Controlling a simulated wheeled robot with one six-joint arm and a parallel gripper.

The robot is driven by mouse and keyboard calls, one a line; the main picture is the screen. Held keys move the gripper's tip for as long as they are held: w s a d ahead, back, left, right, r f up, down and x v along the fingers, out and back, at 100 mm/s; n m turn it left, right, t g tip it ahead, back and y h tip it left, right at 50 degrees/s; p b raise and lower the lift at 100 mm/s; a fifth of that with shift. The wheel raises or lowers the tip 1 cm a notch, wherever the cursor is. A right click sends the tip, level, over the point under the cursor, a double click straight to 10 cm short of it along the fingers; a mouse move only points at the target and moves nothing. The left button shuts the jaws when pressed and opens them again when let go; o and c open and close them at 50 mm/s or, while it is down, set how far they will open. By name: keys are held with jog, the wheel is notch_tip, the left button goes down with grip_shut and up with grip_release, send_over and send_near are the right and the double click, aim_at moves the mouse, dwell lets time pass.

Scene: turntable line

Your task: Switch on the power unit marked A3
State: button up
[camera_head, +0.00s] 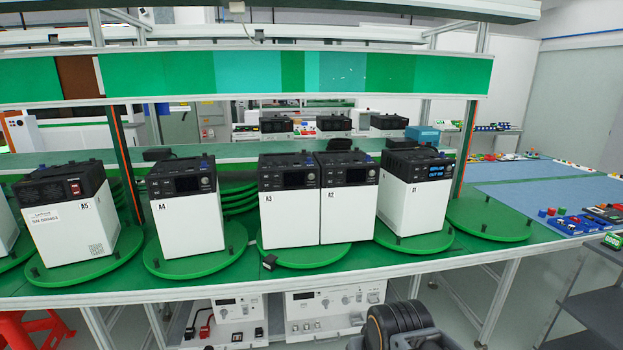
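The power unit marked A3 (287,222) is a white box with a black top section. It stands upright near the middle of the bench on a round green turntable (284,259). Its black face shows a dark display and small controls, too small to read. No power switch can be made out on it. The unit marked A2 (349,216) stands close against its right side. My gripper's fingers are not visible. A dark ribbed part at the bottom edge seems to be mine.
Unit A4 (190,225) stands left of A3. Unit A5 (76,238), further left, shows a red switch. Unit A1 (404,208), at right, has blue lit displays. An empty turntable (489,219) is at the right end. A green panel rail (250,74) spans above the units.

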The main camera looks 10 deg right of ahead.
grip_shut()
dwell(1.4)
